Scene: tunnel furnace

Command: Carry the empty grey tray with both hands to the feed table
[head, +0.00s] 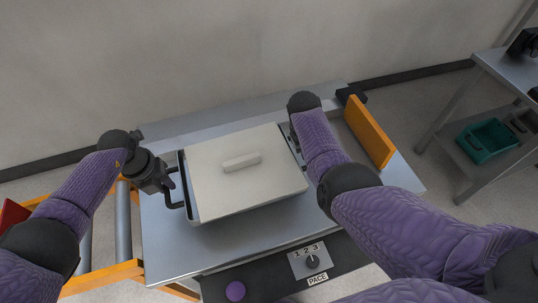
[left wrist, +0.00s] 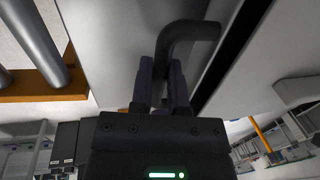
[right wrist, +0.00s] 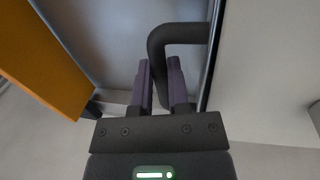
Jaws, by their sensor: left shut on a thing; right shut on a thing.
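A grey tray (head: 188,201) with a pale flat lid (head: 240,190) is over the steel table (head: 180,250) in the head view. The lid has a raised grip bar on top and hides the tray's inside. My left gripper (head: 171,184) is shut on the dark handle at the tray's left side; the handle shows between its fingers in the left wrist view (left wrist: 172,70). My right gripper is shut on the right-side handle in the right wrist view (right wrist: 160,80); my right arm hides most of this in the head view. I cannot tell whether the tray touches the table.
An orange guide board (head: 369,131) stands at the table's right. Metal rollers (head: 123,222) in an orange frame lie at the left. A shelf with a green bin (head: 487,142) stands far right.

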